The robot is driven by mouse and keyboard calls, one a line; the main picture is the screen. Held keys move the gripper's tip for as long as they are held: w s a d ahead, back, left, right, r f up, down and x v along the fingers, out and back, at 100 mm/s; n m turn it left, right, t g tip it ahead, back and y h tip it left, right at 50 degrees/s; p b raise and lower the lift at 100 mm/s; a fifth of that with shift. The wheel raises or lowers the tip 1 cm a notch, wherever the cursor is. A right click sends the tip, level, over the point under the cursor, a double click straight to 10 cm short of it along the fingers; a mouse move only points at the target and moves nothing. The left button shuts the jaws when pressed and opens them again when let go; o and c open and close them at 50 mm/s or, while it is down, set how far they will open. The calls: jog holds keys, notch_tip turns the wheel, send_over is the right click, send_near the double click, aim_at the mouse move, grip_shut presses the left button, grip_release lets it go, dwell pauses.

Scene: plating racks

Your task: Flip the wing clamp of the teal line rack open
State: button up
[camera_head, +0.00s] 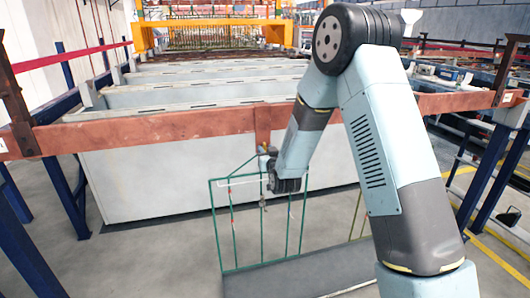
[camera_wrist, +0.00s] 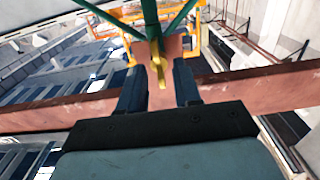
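The teal line rack (camera_head: 233,235) is a thin green wire frame hanging in front of the copper-coloured bar (camera_head: 150,130). Its top rods (camera_wrist: 152,14) meet at the top of the wrist view. The wing clamp (camera_wrist: 157,66) is a small yellow-gold piece at that junction, in front of a copper-coloured hanger (camera_wrist: 163,98). My gripper (camera_wrist: 158,82) has its two dark blue fingers apart, one on each side of the clamp, with visible gaps.
Long pale tanks (camera_head: 220,165) stand in rows behind the bar. A dark grey slab (camera_head: 300,272) lies below the rack. Blue posts (camera_head: 70,190) stand at the left and an orange gantry (camera_head: 215,30) at the back. Grey floor (camera_head: 140,255) is clear at the left.

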jog(key=shift+c, duration=0.3)
grip_shut()
jog(key=m, duration=1.2)
jog(key=d+f+m, duration=0.1)
jog(key=m, duration=0.4)
jog(key=shift+f+m, duration=0.1)
jog(key=shift+m, duration=0.3)
jog(key=shift+d, duration=0.1)
dwell(0.4)
